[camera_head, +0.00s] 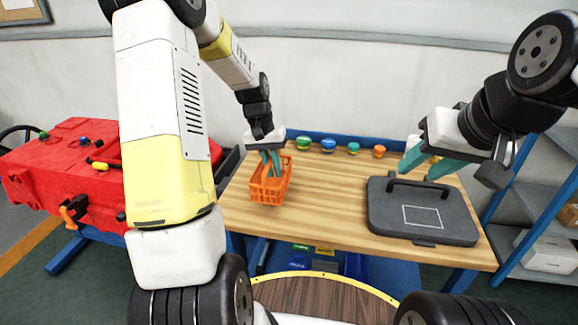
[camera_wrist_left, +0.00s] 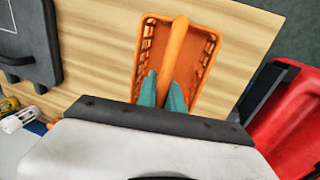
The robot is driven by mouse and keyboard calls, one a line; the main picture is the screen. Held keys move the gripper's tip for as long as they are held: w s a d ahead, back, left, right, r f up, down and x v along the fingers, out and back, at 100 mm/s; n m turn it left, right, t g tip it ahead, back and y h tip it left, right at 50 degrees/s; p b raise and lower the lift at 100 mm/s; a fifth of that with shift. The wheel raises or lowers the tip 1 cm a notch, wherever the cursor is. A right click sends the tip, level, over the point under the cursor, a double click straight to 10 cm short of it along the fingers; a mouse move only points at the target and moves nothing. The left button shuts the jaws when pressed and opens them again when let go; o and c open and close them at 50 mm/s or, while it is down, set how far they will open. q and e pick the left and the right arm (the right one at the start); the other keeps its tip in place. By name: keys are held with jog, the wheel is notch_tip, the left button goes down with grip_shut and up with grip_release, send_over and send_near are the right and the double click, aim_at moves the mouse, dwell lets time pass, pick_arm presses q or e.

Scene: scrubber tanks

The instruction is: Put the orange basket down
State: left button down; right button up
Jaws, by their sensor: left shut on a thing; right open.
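The orange basket (camera_head: 268,190) is at the left end of the wooden table (camera_head: 330,205). My left gripper (camera_head: 271,164) is above it with its teal fingers pointing down into it. In the left wrist view the left gripper (camera_wrist_left: 171,92) is shut on the handle of the orange basket (camera_wrist_left: 205,58), which runs along its middle. The basket looks upright and empty; whether its bottom touches the tabletop I cannot tell. My right gripper (camera_head: 418,170) is open and empty, above the back of the dark grey case at the right.
The dark grey case (camera_head: 420,228) with a handle lies on the table's right part. Several small coloured knobs (camera_head: 328,146) line the back edge. A red machine (camera_head: 65,165) stands left of the table, a blue shelf (camera_head: 535,215) right. The table's middle is clear.

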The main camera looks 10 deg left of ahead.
aim_at(279, 185)
pick_arm(q)
jog(key=shift+w+d, duration=0.3)
jog(key=shift+d, duration=0.15)
jog(key=shift+w+d+f, duration=0.1)
jog(key=shift+d+f, duration=0.05)
jog(key=shift+f, duration=0.75)
jog(key=shift+w+d+f, duration=0.1)
jog(key=shift+f, duration=0.8)
jog(key=shift+f, duration=0.1)
jog(key=c, duration=1.5)
grip_release()
jog(key=shift+o, duration=0.2)
